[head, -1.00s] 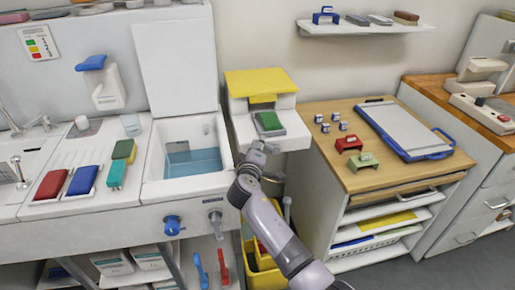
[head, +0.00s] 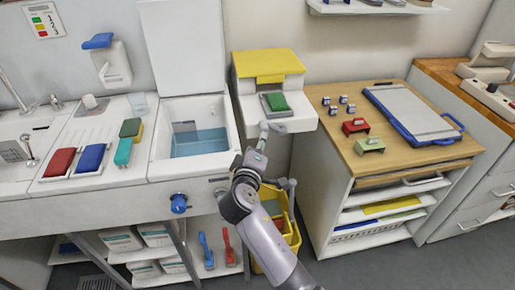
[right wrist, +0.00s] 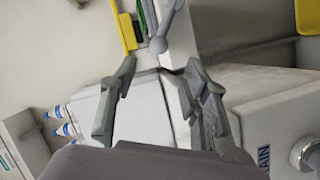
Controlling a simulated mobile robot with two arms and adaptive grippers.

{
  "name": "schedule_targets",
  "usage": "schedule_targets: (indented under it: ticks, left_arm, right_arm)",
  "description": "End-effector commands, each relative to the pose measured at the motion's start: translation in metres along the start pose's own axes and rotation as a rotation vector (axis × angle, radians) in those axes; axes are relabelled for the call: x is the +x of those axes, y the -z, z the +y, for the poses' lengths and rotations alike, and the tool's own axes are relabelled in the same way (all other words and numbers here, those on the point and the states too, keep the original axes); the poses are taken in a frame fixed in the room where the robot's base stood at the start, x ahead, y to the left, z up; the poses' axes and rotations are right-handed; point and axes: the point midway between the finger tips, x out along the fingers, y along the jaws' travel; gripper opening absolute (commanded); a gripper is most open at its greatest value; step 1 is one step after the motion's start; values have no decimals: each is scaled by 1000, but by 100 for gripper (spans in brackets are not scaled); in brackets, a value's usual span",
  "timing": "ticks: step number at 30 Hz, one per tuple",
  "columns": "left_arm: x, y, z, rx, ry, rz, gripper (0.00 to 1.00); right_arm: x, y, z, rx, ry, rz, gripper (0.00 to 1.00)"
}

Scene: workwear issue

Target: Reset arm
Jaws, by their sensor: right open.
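My right arm comes in from the bottom of the head view. My right gripper (head: 258,148) is in front of the white dispenser unit with the yellow top (head: 270,63), between the sink basin and the wooden-topped cabinet. In the right wrist view the two fingers of this gripper (right wrist: 160,98) stand wide apart with nothing held between them. A grey lever with a round knob (right wrist: 158,45) shows just beyond the fingers. My left gripper is not in view.
The sink basin (head: 203,152) holds blue water. A green pad (head: 276,101) lies on the dispenser unit. Stamps and a clipboard (head: 410,110) lie on the cabinet (head: 345,135). A yellow bin (head: 290,240) stands below. The drain knob (right wrist: 306,153) is near the right wrist.

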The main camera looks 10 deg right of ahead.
Motion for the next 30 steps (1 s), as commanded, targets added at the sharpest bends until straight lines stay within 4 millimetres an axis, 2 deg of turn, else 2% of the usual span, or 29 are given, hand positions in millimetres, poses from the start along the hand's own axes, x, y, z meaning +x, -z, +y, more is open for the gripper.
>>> schedule_targets:
  ticks: [6, 20, 23, 25, 28, 30]
  left_arm:
    - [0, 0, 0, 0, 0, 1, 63]
    - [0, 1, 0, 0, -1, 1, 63]
    - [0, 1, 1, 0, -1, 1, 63]
    - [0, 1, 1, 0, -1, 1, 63]
    - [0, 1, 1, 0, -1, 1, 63]
    - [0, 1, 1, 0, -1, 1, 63]
  right_arm:
    - [-11, 0, 0, 1, 0, -1, 42]
    - [-11, -4, -2, 6, 7, -6, 42]
    - [-14, -22, -11, 39, 44, -37, 42]
    - [-19, -47, -23, 86, 97, -80, 42]
    - [-37, -101, -50, 193, 214, -179, 42]
    - [-60, -145, -70, 284, 313, -265, 42]
